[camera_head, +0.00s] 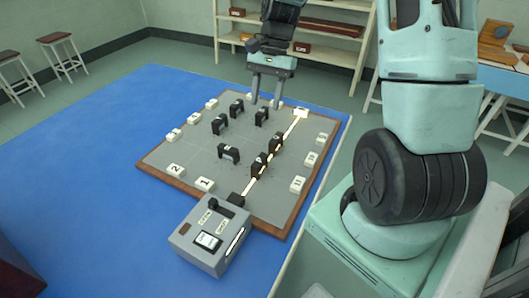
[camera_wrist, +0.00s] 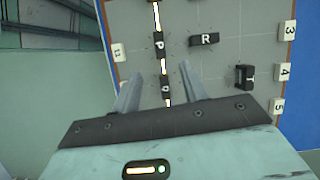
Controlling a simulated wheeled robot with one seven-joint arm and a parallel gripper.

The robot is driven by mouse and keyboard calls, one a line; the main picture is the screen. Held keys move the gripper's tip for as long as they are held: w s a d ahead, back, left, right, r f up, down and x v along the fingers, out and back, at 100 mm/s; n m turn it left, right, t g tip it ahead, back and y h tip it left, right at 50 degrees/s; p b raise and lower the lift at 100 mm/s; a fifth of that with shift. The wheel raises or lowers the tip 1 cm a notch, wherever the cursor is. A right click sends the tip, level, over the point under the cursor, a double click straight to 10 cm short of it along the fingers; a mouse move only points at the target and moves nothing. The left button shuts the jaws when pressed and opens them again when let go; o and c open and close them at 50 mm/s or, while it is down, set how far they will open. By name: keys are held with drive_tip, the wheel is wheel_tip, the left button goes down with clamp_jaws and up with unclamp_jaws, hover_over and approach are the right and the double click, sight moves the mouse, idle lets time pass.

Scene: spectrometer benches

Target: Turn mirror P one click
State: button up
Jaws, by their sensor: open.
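Mirror P (camera_wrist: 158,43) is a small black block lettered P on the grey board. The bright beam line runs to it and on past it. In the head view it is the nearer of two black blocks on the beam (camera_head: 260,164). A second block, seemingly lettered Q (camera_wrist: 165,88), sits on the same line closer to my gripper. My gripper (camera_wrist: 160,74) is open and empty, its fingers pointing down over the far side of the board in the head view (camera_head: 265,102). It is apart from mirror P, with the second block between them in the wrist view.
Mirror R (camera_wrist: 204,39) stands beside P, and mirror T (camera_wrist: 245,77) is further right. Numbered white tiles line the wood-edged board (camera_head: 195,146). A grey box (camera_head: 208,235) with a lever and small display stands at the near edge. Blue mat (camera_head: 90,160) lies clear left.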

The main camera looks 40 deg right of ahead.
sight(259, 159)
drive_tip(key=shift+m, duration=0.4)
drive_tip(key=x, duration=0.5)
drive_tip(key=d+x, duration=0.1)
drive_tip(key=x, duration=0.5)
drive_tip(key=p+x, duration=0.1)
drive_tip(key=x, duration=0.5)
drive_tip(key=shift+d+f, duration=0.3)
drive_tip(key=shift+f, duration=0.05)
clamp_jaws()
